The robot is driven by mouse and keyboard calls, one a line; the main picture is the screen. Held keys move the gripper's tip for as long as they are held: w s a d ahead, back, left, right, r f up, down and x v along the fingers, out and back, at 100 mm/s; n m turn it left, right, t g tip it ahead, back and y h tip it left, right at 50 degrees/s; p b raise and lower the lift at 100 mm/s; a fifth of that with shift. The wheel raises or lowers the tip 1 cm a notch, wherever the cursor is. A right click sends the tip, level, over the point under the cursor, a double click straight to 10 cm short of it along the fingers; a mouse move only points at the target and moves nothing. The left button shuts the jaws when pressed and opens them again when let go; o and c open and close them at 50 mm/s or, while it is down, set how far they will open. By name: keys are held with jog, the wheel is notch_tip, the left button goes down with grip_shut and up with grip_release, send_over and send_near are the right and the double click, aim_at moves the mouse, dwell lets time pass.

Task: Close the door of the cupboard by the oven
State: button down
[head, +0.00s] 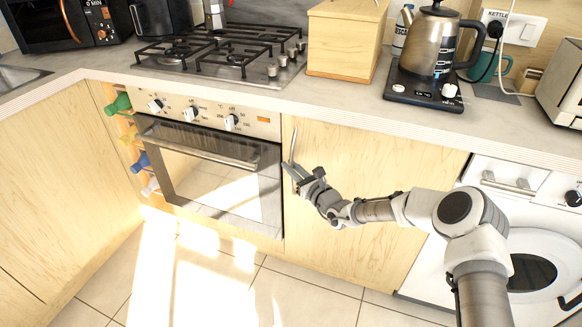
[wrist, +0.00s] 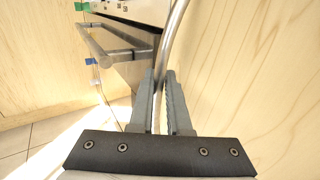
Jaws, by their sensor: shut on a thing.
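The cupboard door (head: 365,195) is a pale wood panel just right of the oven (head: 210,170). It looks flush or nearly flush with the fronts beside it; I cannot tell whether a small gap is left. Its thin curved metal handle (head: 293,147) stands near the door's left edge. My gripper (head: 294,178) is at the handle's lower part. In the wrist view, my gripper (wrist: 160,85) has its two fingers on either side of the handle (wrist: 173,40), shut on it. The door (wrist: 250,70) fills the right of that view.
The oven's bar handle (wrist: 105,42) sticks out left of my gripper. A washing machine (head: 520,240) stands right of the door. A kettle (head: 432,45) and a wooden box (head: 345,45) stand on the worktop above. The tiled floor (head: 300,295) in front is clear.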

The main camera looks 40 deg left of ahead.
jog(key=shift+w, duration=0.25)
jog(key=c, duration=1.1)
grip_release()
jog(key=shift+d, duration=0.1)
jog(key=shift+s, duration=0.15)
jog(key=p+v, duration=0.4)
jog(key=v, duration=1.3)
jog(key=shift+s+d+p, duration=0.1)
jog(key=shift+d+p, duration=0.05)
jog(key=shift+p, duration=0.2)
